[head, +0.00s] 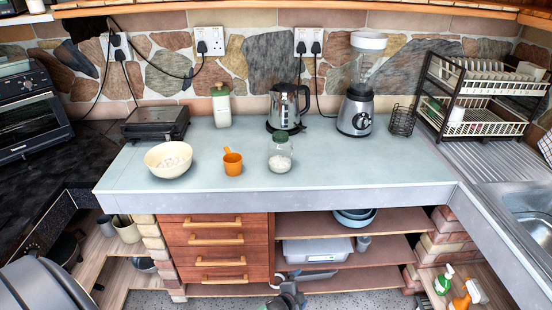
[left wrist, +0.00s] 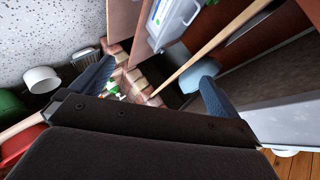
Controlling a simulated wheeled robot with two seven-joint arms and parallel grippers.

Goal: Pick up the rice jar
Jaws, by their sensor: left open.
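The rice jar (head: 280,155) is a clear glass jar with white contents and a green lid. It stands upright near the front edge of the pale worktop (head: 370,178), right of the orange cup. My left gripper (head: 290,288) is low at the bottom of the head view, in front of the shelves and below the worktop, well apart from the jar. In the left wrist view its two fingers (left wrist: 157,82) are spread with nothing between them. The jar is not visible in that view. My right gripper is not in view.
An orange cup (head: 232,162) and a cream bowl (head: 168,159) stand left of the jar. A kettle (head: 288,107), a canister (head: 221,106) and a blender (head: 356,112) stand behind. The worktop right of the jar is clear. Open shelves (head: 345,252) lie below.

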